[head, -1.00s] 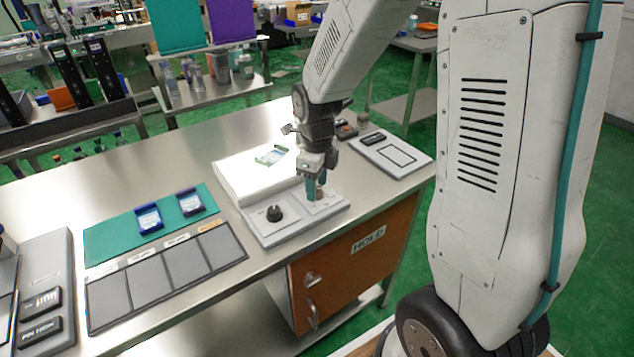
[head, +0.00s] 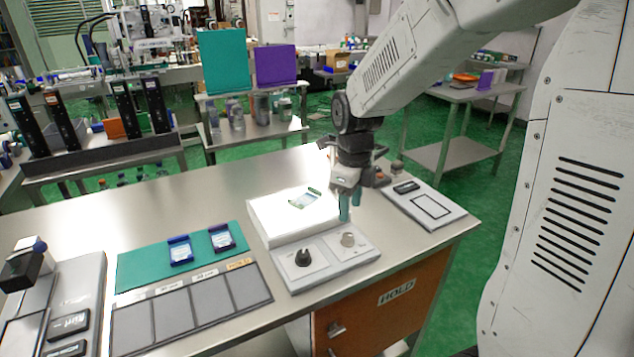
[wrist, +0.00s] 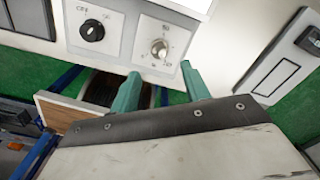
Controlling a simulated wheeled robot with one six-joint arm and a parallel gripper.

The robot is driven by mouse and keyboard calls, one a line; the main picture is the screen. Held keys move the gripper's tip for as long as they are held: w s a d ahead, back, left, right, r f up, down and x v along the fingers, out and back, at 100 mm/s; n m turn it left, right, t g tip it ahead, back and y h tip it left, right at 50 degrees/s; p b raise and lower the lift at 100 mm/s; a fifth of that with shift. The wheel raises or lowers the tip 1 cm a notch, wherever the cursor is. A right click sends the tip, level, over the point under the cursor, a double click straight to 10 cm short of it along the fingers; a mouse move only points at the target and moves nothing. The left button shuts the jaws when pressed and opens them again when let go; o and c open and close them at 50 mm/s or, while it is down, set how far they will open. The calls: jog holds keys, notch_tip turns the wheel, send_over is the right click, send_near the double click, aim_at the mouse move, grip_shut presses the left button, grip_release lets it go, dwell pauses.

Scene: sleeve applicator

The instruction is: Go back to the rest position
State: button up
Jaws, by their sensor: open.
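My gripper (head: 350,206) hangs above the control panel of the white box on the steel table, with its two teal fingers pointing down. In the wrist view the fingers (wrist: 158,90) are spread apart with nothing between them. The panel (head: 326,262) carries a black knob (head: 303,257) on the left and a pale metal knob (head: 348,240) on the right. Both knobs also show in the wrist view, the black one (wrist: 92,31) and the pale one (wrist: 159,48). The fingers are apart from both knobs.
A clear-windowed, green-ended piece (head: 305,198) lies on the white lit top (head: 275,222). A grey plate with a black outline (head: 425,207) is at the right.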

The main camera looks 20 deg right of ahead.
jog(key=n, duration=0.2)
jog(key=shift+s+n, duration=0.3)
jog(key=shift+n, duration=0.1)
jog(key=s+a+r+n, duration=0.1)
jog(key=s+r+n, duration=0.2)
jog(key=s+n, duration=0.4)
jog(key=s+a+r+n+t, duration=0.1)
jog(key=s+r+n, duration=0.2)
jog(key=s+n, duration=0.5)
jog(key=s+a+r+n, duration=0.1)
jog(key=s+r+n, duration=0.3)
jog(key=s+n, duration=0.3)
jog(key=shift+s+a+n, duration=0.25)
jog(key=shift+s+n, duration=0.15)
jog(key=shift+n, duration=1.6)
